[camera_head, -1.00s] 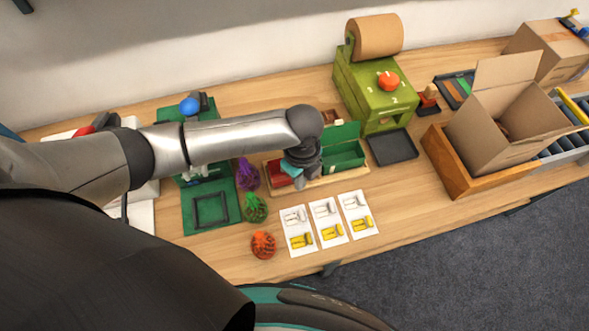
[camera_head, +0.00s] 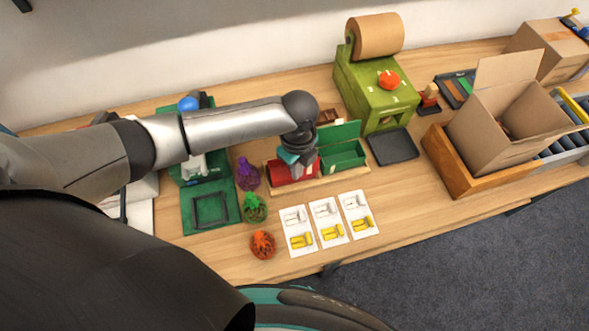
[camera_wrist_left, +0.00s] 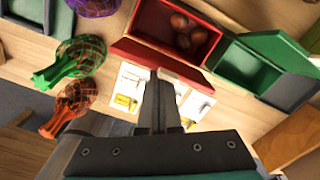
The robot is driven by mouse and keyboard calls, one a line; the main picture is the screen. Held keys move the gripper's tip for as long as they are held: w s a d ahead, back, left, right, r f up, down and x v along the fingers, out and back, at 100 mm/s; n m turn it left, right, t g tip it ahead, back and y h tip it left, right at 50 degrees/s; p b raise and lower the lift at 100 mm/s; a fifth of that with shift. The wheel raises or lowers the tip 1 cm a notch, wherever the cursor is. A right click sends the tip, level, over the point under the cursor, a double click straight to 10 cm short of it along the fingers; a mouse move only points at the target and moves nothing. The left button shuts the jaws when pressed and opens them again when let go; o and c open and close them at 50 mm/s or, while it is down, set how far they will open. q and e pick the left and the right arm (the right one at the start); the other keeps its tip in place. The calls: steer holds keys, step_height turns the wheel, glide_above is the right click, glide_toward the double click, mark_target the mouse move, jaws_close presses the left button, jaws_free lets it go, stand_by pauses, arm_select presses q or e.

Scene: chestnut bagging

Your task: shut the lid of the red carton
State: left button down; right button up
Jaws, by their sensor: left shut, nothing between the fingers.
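The red carton (camera_head: 281,176) stands on the bench, partly hidden by my left gripper (camera_head: 305,172) in the head view. In the left wrist view the red carton (camera_wrist_left: 146,19) is open, with several brown chestnuts (camera_wrist_left: 188,34) inside. Its red lid (camera_wrist_left: 150,56) stands away from the opening along one long side. My left gripper (camera_wrist_left: 162,78) is shut and empty, its fingertips at the lid's edge; I cannot tell whether they touch it. My right gripper is not in view.
An open green carton (camera_head: 343,157) stands close beside the red one. Purple (camera_head: 248,174), green (camera_head: 255,207) and orange (camera_head: 262,245) net bags lie to the left and front. Picture cards (camera_head: 328,222) lie in front. A green dispenser (camera_head: 366,90) stands behind.

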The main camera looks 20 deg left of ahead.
arm_select(q)
steer(key=shift+w+a, duration=0.4)
steer(key=shift+w, duration=0.15)
step_height(320, 180, up, 7)
steer(key=p, duration=0.7)
steer(key=shift+p, duration=0.35)
steer(key=shift+s, duration=0.1)
stand_by(0.6)
